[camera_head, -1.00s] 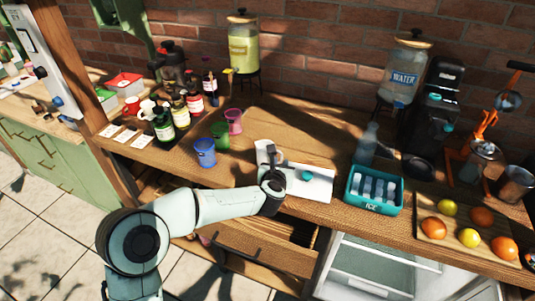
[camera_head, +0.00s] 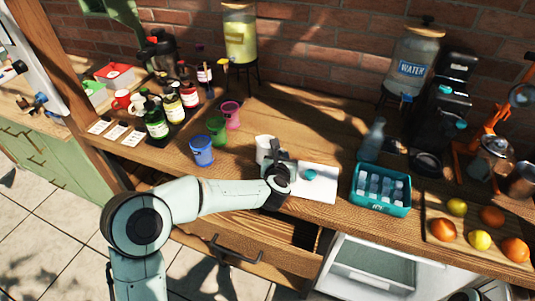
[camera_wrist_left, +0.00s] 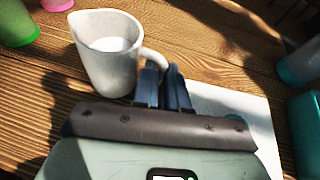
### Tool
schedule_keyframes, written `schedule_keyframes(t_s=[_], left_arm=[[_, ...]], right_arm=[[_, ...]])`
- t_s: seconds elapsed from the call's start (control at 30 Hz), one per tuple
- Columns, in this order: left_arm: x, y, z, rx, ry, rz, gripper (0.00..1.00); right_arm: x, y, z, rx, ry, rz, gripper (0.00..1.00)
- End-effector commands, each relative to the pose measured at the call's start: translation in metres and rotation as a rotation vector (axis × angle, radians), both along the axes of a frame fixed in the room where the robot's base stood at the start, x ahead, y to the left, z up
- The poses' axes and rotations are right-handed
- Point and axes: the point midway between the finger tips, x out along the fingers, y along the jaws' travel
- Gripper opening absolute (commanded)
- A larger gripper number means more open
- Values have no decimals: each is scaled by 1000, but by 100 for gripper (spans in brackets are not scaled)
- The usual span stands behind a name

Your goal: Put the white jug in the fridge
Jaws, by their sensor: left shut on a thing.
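The white jug (camera_head: 263,145) stands upright on the wooden counter, partly hidden behind my left gripper in the head view. In the left wrist view the jug (camera_wrist_left: 107,60) shows its open top and its handle on the right side. My left gripper (camera_head: 274,168) is at the handle, and its dark fingers (camera_wrist_left: 164,85) are shut on it. The fridge (camera_head: 372,265) is below the counter at the lower right, open, with a shelf or drawer inside showing. My right gripper is not in view.
A white board (camera_head: 318,182) lies right of the jug. A teal ice crate (camera_head: 381,205) with bottles stands further right, beside a fruit tray (camera_head: 428,210). Blue, green and pink cups (camera_head: 203,151) stand left. An open wooden drawer (camera_head: 240,250) sticks out below the counter.

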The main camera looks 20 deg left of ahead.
Motion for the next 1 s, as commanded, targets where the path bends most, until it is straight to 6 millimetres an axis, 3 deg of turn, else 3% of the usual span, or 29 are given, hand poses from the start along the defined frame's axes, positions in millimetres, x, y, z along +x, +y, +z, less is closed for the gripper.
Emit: schedule_keyframes(t_s=[0.57,1.0], left_arm=[[1,0,6,2,-6,0,0],[1,0,41,1,-8,0,0]], right_arm=[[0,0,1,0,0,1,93],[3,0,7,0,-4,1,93]])
